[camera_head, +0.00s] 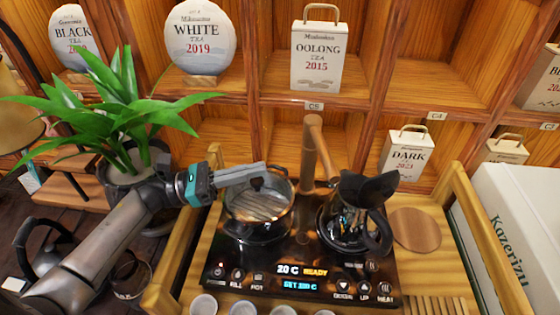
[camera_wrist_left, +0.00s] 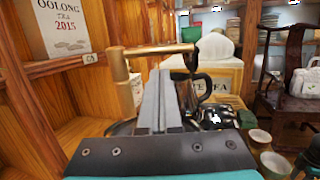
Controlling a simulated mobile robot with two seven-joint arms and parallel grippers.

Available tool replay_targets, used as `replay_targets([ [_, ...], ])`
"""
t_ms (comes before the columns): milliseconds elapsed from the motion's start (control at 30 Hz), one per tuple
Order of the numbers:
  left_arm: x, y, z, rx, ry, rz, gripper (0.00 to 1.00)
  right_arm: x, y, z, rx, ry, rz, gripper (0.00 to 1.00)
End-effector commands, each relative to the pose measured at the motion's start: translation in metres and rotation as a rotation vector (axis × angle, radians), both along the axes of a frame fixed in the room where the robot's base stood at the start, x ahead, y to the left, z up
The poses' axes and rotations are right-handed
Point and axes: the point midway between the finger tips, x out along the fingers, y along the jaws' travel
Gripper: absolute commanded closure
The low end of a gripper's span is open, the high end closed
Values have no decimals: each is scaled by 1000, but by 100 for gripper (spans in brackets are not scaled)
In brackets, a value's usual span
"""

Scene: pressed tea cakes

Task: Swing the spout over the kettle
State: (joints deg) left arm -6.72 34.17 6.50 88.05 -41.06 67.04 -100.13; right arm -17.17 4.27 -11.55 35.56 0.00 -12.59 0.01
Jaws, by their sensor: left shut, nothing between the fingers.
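The wooden spout (camera_head: 322,150) is a bar on top of an upright post (camera_head: 307,163) behind the black stove. It points toward me, and its free end is near the kettle's left upper edge; I cannot tell whether it is over the opening. The dark, shiny kettle (camera_head: 345,222) stands on the stove's right side with its black lid raised. In the left wrist view the spout (camera_wrist_left: 155,50) runs rightward from its post, beyond my fingers. My left gripper (camera_head: 264,168) is shut and empty, above the pot's lid and left of the post. My right gripper is out of view.
A lidded glass pot (camera_head: 258,215) stands on the stove's left side (camera_head: 300,255). Several small cups line the front edge. A potted plant (camera_head: 125,130) is by my left arm. Shelves with tea packages (camera_head: 318,55) rise behind. A white box (camera_head: 515,220) is at right.

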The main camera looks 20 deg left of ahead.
Motion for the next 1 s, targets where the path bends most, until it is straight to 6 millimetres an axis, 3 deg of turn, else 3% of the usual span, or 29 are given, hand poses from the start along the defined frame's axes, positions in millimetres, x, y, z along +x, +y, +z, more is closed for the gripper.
replay_targets([
  [533, 43, -71, 19, -2, 0, 0, 100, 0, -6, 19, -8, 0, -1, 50],
  [700, 49, -81, 20, -2, 1, 0, 100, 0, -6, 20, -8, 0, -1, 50],
  [1000, 49, -83, 19, -1, 2, 1, 100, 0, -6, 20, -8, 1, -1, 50],
])
